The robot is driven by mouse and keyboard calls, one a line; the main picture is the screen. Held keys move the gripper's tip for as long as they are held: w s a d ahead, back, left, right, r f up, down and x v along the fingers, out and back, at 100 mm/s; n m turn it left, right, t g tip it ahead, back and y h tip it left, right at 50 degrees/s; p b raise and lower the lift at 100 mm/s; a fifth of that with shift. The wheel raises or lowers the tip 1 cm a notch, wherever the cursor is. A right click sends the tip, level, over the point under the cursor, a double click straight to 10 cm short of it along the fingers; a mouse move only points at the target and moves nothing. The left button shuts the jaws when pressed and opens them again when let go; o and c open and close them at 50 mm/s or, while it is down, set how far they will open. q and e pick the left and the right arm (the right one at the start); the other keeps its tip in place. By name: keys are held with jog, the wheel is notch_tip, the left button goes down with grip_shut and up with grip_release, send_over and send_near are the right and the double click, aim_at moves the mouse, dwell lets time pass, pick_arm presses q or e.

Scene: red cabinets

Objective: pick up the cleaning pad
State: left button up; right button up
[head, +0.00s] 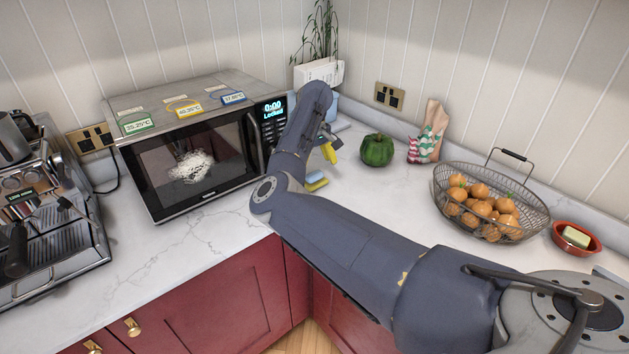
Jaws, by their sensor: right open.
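A small cleaning pad (317,181), blue with yellow, lies on the white counter just right of the microwave. My arm covers part of its left side. My right gripper (329,152) is above and just behind the pad, apart from it in the picture. It is open, and my forearm partly hides it. A yellow piece shows at the gripper; I cannot tell whether it is a finger. My left gripper is not in view.
A microwave (190,150) stands left of my arm, close to it. A green pepper (377,150), a patterned bag (428,135), a wire basket (447,177) of onions and a red butter dish (561,244) are right. A coffee machine (50,230) is far left.

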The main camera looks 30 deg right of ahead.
aim_at(315, 173)
jog(key=shift+w+d+f, duration=0.1)
jog(key=shift+f, duration=2.5)
jog(key=shift+c, duration=0.4)
jog(key=c, duration=1.2)
jog(key=shift+r, duration=0.1)
notch_tip(315, 173, up, 20)
jog(key=shift+f, duration=0.1)
